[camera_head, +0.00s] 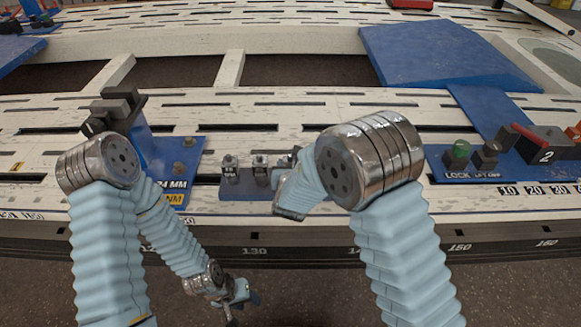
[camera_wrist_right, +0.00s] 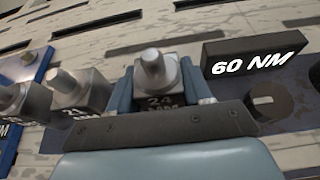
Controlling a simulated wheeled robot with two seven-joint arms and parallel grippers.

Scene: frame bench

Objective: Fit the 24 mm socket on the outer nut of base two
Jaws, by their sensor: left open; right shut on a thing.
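In the right wrist view, the grey socket marked 24 (camera_wrist_right: 155,75) stands upright between the blue fingers of my right gripper (camera_wrist_right: 158,92), which is shut on it. I cannot tell whether it still touches its rack (camera_head: 236,192). In the head view my right gripper (camera_head: 291,207) is over the rack's right part, and my arm hides some of it. My left gripper (camera_head: 238,293) is open and empty, low in front of the bench edge. A blue base plate (camera_head: 160,165) at left, labelled 24 MM, carries two nuts (camera_head: 180,168).
Two other sockets (camera_head: 230,168) stand in the rack close left of the held one. A dark 60 NM block (camera_wrist_right: 255,55) and a round knob (camera_wrist_right: 268,101) are close right of my right gripper. A green knob (camera_head: 460,150) stands on the right blue panel.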

